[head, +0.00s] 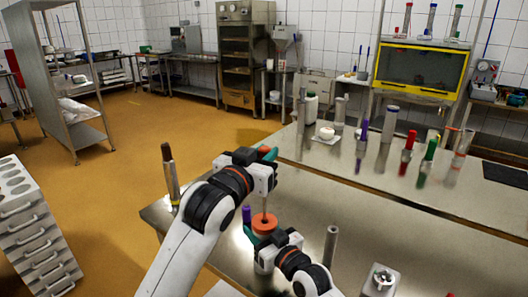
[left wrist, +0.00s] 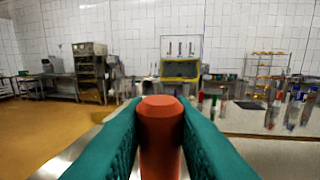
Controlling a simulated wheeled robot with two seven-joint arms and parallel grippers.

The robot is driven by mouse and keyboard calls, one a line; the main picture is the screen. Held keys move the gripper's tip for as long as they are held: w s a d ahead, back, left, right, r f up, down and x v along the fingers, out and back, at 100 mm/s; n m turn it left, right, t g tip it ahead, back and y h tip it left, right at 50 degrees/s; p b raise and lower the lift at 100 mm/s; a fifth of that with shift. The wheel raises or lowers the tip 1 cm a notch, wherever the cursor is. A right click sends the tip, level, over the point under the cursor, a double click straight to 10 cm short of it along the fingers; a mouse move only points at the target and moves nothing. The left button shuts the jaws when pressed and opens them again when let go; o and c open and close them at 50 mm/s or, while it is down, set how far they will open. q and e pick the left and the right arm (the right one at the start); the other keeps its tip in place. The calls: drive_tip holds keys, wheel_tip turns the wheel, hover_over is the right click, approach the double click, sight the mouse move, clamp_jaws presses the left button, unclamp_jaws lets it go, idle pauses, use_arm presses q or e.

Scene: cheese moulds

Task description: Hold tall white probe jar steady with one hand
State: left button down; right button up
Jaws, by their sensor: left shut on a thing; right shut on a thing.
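The tall white probe jar (head: 262,268) stands on the steel table, with an orange ring-shaped top (head: 264,226); most of its body is hidden behind my right gripper. My right gripper (head: 262,243) is shut on the jar just below this top. My left gripper (head: 268,154) is above the jar, shut on a red-orange handle (left wrist: 160,125) that stands between its teal fingers in the left wrist view. A thin metal rod (head: 264,204) runs down from the left gripper to the middle of the orange top; how deep it goes is hidden.
A purple-topped item (head: 246,215) is close left of the jar. Several coloured tubes and bottles stand along the table's back; the middle table surface (head: 400,225) is clear.

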sight(264, 201)
use_arm(q)
drive_tip(key=shift+f, duration=0.9)
drive_tip(key=shift+f, duration=0.3)
drive_tip(key=shift+f, duration=0.3)
drive_tip(key=shift+f, duration=0.35)
drive_tip(key=shift+f, duration=4.05)
drive_tip(key=c, duration=1.2)
unclamp_jaws()
drive_tip(key=shift+o, duration=0.2)
